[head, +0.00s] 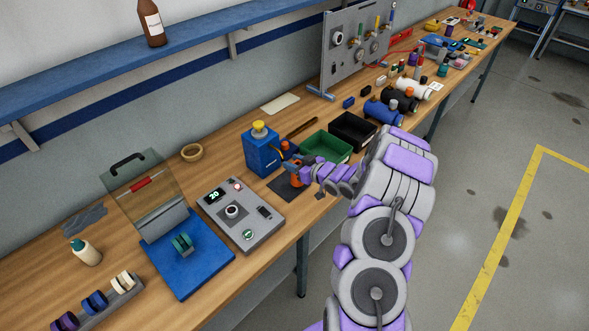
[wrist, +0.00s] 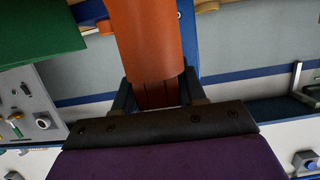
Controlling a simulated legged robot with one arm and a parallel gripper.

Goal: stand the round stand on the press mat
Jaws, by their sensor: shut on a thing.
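The orange round stand (head: 295,174) is in my gripper (head: 308,174), upright over the dark press mat (head: 283,191) in the head view. In the wrist view the stand shows as a smooth orange cylinder (wrist: 143,40) between the two dark fingers of my gripper (wrist: 158,98). The fingers are shut on it. My gripper comes in from the right and hides part of the stand and the mat's right side. I cannot tell whether the stand's foot touches the mat.
A blue press box (head: 259,152) with a yellow button stands just behind the mat. A grey control box (head: 240,214) is to its left. A green tray (head: 327,146) and a black tray (head: 352,131) lie behind my gripper. A wooden ring (head: 192,152) sits near the wall.

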